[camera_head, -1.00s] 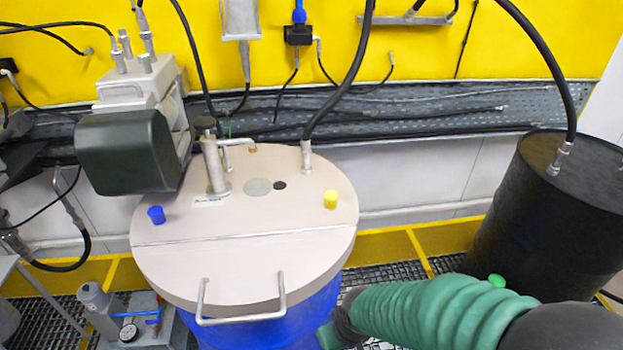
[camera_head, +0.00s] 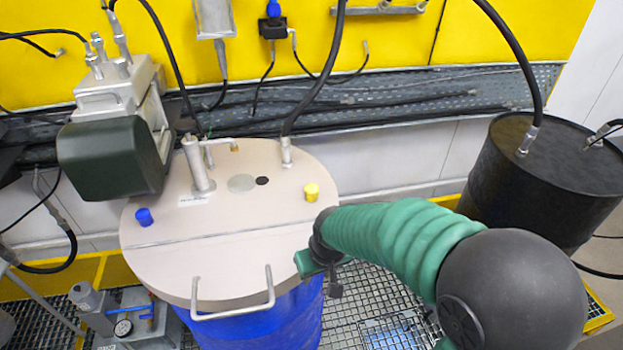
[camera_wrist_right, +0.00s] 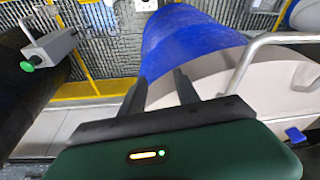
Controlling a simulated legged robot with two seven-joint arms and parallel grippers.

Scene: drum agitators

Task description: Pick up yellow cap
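The yellow cap (camera_head: 312,192) stands upright near the right edge of the beige lid (camera_head: 165,255) on the blue drum (camera_head: 275,318). My right gripper (camera_head: 308,262) is at the lid's right front rim, nearer the camera than the cap and apart from it. The green sleeved arm hides part of it. In the right wrist view its two dark fingers (camera_wrist_right: 162,82) are spread with nothing between them, facing the drum's blue side (camera_wrist_right: 185,45) and lid rim. The yellow cap does not show there. My left gripper is not in view.
The lid carries a blue cap (camera_head: 144,217), a front handle (camera_head: 235,313), an upright metal pipe (camera_head: 197,165) and a hose fitting (camera_head: 286,152). A dark motor box (camera_head: 112,158) overhangs its back left. A black drum (camera_head: 540,185) stands at right.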

